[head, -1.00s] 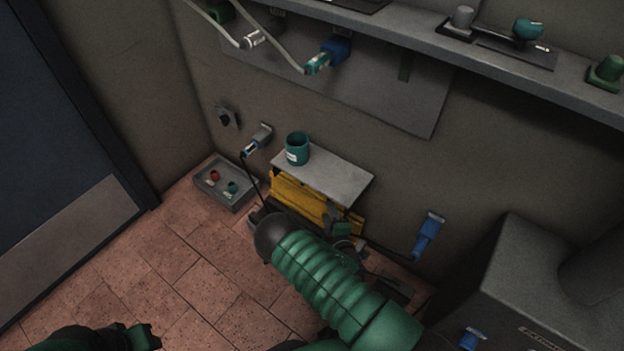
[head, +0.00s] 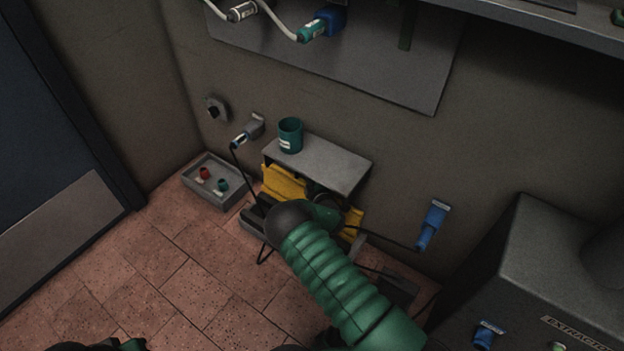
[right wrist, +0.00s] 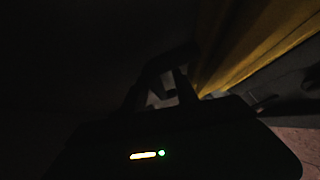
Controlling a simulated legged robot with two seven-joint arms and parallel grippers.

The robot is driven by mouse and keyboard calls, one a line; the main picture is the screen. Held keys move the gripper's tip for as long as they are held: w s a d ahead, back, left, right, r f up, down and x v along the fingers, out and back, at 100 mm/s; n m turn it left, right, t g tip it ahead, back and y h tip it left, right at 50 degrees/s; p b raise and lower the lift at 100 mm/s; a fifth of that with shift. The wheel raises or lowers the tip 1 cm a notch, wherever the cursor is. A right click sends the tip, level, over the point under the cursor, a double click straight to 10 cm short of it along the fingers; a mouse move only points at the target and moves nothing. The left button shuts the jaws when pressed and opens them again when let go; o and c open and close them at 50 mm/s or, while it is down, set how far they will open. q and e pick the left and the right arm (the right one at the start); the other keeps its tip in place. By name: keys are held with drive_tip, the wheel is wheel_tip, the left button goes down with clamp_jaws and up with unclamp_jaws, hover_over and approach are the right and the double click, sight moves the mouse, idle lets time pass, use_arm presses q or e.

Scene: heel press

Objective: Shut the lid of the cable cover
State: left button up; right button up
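The cable cover is a low dark trough (head: 254,222) on the floor by the wall. Its yellow lid (head: 284,182) appears to stand raised behind the trough, under a grey shelf. My right arm reaches in from the bottom right and hides the middle of the cover and lid. The yellow lid also shows close up in the right wrist view (right wrist: 250,45). My right gripper (right wrist: 162,90) is a dark shape there, close to the lid; contact and its opening cannot be told. My left gripper (head: 128,345) barely shows at the bottom left edge.
A green cup (head: 290,137) stands on the grey shelf (head: 325,166) above the cover. A tray (head: 213,190) with small red and green items sits to the left. Black cables run to wall plugs on both sides. A grey machine (head: 520,265) stands at the right. The left floor is clear.

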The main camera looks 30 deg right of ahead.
drive_tip(key=shift+c, duration=0.5)
clamp_jaws()
drive_tip(key=shift+s+f, duration=0.1)
idle(0.8)
